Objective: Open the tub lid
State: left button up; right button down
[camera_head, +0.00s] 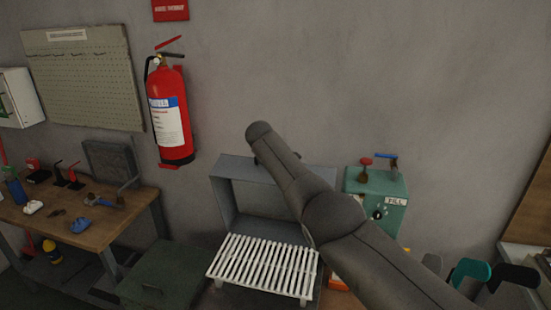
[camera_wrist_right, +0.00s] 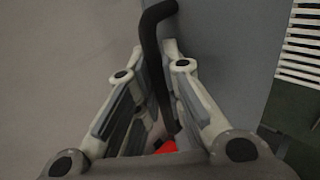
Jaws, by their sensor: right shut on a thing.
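A grey, hollow, box-shaped piece (camera_head: 232,166) stands upright behind a white slatted rack (camera_head: 262,268). It looks like the tub lid raised, with its hollow side facing me; I cannot fully tell lid from tub. My right arm crosses in front of it, and the gripper is hidden in the head view. In the right wrist view my right gripper (camera_wrist_right: 157,62) is shut on a dark curved bar (camera_wrist_right: 158,14), apparently a handle, beside a grey panel (camera_wrist_right: 232,50). Rack slats (camera_wrist_right: 301,45) show at right. My left gripper is not in view.
A green machine (camera_head: 385,190) with red and blue levers stands right of the grey piece. A dark green box with a handle (camera_head: 165,270) is at lower left. A workbench with tools (camera_head: 120,222) and a wall-hung red extinguisher (camera_head: 170,115) are left.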

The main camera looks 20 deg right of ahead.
jog(key=shift+s+f, duration=0.1)
jog(key=shift+f, duration=0.1)
jog(key=c, duration=1.5)
grip_release()
jog(key=shift+a+r, duration=0.1)
jog(key=shift+s+a+r, duration=0.15)
jog(key=shift+r, duration=0.2)
jog(key=shift+v, duration=5.55)
jog(key=shift+c, duration=0.5)
